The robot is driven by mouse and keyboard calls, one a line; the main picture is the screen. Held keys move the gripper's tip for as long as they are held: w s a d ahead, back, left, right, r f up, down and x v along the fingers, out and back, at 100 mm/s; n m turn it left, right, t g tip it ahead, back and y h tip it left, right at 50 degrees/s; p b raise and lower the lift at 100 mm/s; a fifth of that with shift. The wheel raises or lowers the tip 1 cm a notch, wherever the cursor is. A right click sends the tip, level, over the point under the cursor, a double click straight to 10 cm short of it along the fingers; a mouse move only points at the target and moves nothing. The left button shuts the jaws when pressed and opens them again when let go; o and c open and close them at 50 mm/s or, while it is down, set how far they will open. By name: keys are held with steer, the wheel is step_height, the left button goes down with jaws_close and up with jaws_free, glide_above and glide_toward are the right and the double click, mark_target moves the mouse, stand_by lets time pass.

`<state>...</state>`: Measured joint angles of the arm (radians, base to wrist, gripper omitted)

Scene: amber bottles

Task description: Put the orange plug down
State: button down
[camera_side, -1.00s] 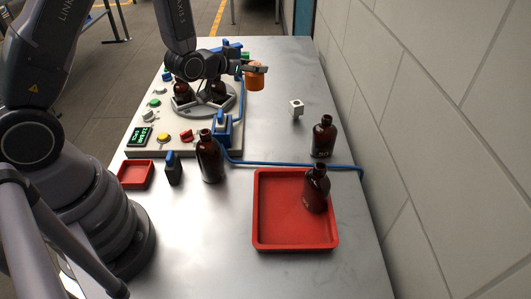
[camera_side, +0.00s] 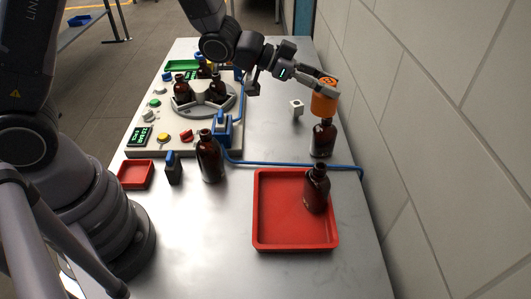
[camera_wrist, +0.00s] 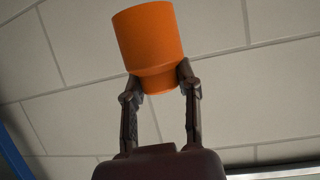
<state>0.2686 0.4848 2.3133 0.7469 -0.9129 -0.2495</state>
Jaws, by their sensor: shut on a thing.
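In the wrist view the plug (camera_wrist: 149,38) sits between the two fingertips of my gripper (camera_wrist: 160,80), against a tiled wall. In the side view the plug appears right above an amber bottle (camera_side: 322,140) on the right of the table. I cannot tell whether the plug touches that bottle or is in front of or behind it.
A red tray (camera_side: 270,240) holds another amber bottle (camera_side: 316,190). One more bottle (camera_side: 209,158) stands left of it. A blue cable (camera_side: 290,164) crosses the table (camera_side: 215,240). The wall (camera_side: 430,110) is close on the right.

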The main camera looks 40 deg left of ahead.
steer(key=s+d+f+m+g+h, duration=0.1)
steer(key=s+d+m+g, duration=0.55)
steer(key=s, duration=0.25)
steer(key=s+d+f+m+g+h, duration=0.1)
steer(key=s+d+m+g, duration=0.55)
steer(key=s, duration=0.35)
steer(key=shift+n+g, duration=0.3)
steer(key=shift+n, duration=0.1)
steer(key=shift+s+f, duration=0.15)
steer(key=shift+f, duration=11.25)
